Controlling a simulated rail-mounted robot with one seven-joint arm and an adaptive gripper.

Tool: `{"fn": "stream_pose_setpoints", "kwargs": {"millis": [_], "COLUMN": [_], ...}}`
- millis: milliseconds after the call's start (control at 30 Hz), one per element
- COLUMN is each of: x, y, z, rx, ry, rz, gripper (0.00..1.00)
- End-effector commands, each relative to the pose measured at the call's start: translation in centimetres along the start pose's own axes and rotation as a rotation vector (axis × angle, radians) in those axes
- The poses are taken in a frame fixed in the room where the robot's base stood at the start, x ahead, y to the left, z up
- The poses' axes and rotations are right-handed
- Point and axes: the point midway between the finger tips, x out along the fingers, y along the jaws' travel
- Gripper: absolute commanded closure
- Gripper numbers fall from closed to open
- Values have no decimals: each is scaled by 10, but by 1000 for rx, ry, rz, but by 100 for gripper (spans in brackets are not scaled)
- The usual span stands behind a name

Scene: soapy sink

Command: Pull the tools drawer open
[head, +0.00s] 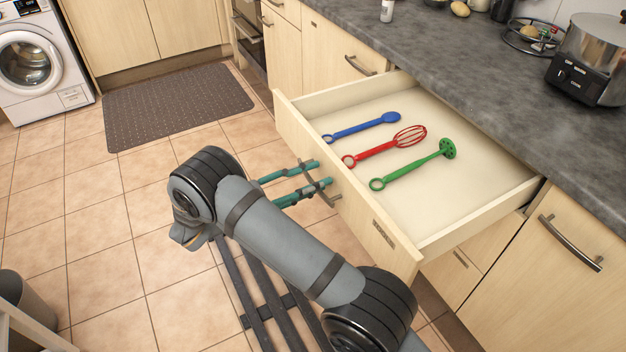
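The tools drawer (383,233) is pulled well out from under the counter. In it lie a blue spoon (362,127), a red whisk (385,147) and a green masher (412,164). A metal bar handle (328,196) is on its front. My gripper (324,174) is at this handle, its two teal fingers apart and reaching across the bar toward the drawer front. Whether the fingers touch the bar is unclear. My arm hides part of the wrist.
The grey counter (470,75) runs along the right, with a cooker (592,58) and a wire basket (533,36) on it. A closed cupboard (555,260) is right of the drawer. Tiled floor lies open at left, with a dark mat (178,105) and a washing machine (32,62) behind.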

Motion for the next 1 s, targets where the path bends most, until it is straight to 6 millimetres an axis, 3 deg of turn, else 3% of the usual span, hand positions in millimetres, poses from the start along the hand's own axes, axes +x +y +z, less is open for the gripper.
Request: {"fn": "stream_pose_setpoints", "kwargs": {"millis": [233,367,800,1000], "x": [-1,-11,-97,-117], "y": [0,0,0,0], "z": [0,-1,0,0], "rx": [0,2,3,1], "ry": [1,3,2,-1], "rz": [0,0,-1,0], "gripper": [60,60,60,60]}}
